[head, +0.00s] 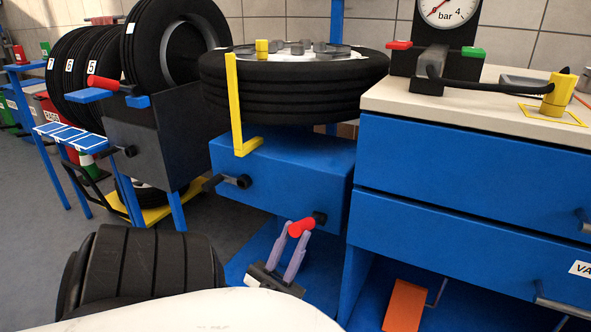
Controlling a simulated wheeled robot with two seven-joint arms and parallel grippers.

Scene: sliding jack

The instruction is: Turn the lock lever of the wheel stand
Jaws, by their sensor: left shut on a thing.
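The wheel stand has a blue box body (300,165) with a wheel (290,95) lying flat on top. A lever with a red grip (301,227) and a black pivot sits low on the box's front face. The grip slants from the pivot down to the left. My left gripper (297,235) reaches up from below, and its pale purple fingers are shut on the red grip. A black knob (243,181) sticks out at the box's left. My right gripper is not in view.
A yellow upright arm (236,105) stands at the wheel's left edge. A blue drawer cabinet (460,185) with a pressure gauge (447,8) on top is close on the right. An orange block (405,305) is below it. A rack of tyres (85,62) stands at the left.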

